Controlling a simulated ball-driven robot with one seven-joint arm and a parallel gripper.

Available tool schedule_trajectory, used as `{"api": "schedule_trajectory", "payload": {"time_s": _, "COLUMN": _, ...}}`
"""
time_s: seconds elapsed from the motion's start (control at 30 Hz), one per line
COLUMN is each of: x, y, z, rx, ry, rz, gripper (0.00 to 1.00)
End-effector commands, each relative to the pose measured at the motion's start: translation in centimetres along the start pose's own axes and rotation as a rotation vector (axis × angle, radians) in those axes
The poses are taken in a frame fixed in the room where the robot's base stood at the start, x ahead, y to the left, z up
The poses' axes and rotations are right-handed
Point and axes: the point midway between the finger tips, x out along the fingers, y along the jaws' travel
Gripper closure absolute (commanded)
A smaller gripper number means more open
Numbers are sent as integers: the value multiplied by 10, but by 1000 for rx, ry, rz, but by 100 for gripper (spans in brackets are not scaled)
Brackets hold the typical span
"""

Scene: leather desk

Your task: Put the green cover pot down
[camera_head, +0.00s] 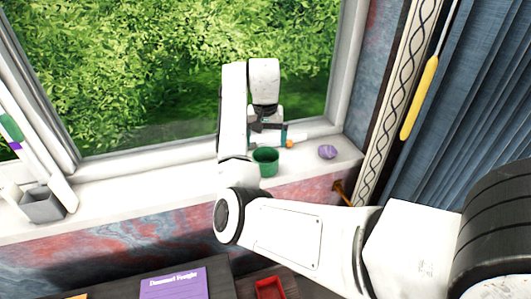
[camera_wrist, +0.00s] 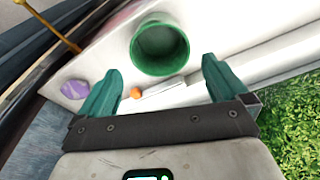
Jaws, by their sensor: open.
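The green cover pot (camera_head: 265,168) stands upright on the white windowsill, below and in front of my gripper (camera_head: 268,133) in the head view. In the wrist view, the pot (camera_wrist: 161,68) shows its round open mouth and dark, empty-looking inside. It lies beyond the fingertips and between their lines. My gripper (camera_wrist: 160,76) is open, with its two teal fingers wide apart and nothing between them. No finger appears to touch the pot. In the head view my arm hides part of the sill left of the pot.
A purple stone-like object (camera_head: 327,152) lies on the sill right of the pot. A small orange ball (camera_wrist: 136,93) and a thin whitish stick (camera_wrist: 163,87) lie close to the pot. A grey box (camera_head: 42,206) stands at the sill's left. The window frame (camera_head: 345,60) rises behind.

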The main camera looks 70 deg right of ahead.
Motion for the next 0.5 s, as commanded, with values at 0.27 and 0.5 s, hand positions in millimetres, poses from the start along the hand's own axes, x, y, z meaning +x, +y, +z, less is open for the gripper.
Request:
{"api": "schedule_trajectory", "payload": {"time_s": 0.27, "x": -25, "y": 0, "z": 0, "rx": 0, "ry": 0, "rz": 1, "gripper": 0}}
{"api": "schedule_trajectory", "payload": {"time_s": 0.5, "x": -22, "y": 0, "z": 3, "rx": -9, "ry": 5, "rz": 8, "gripper": 0}}
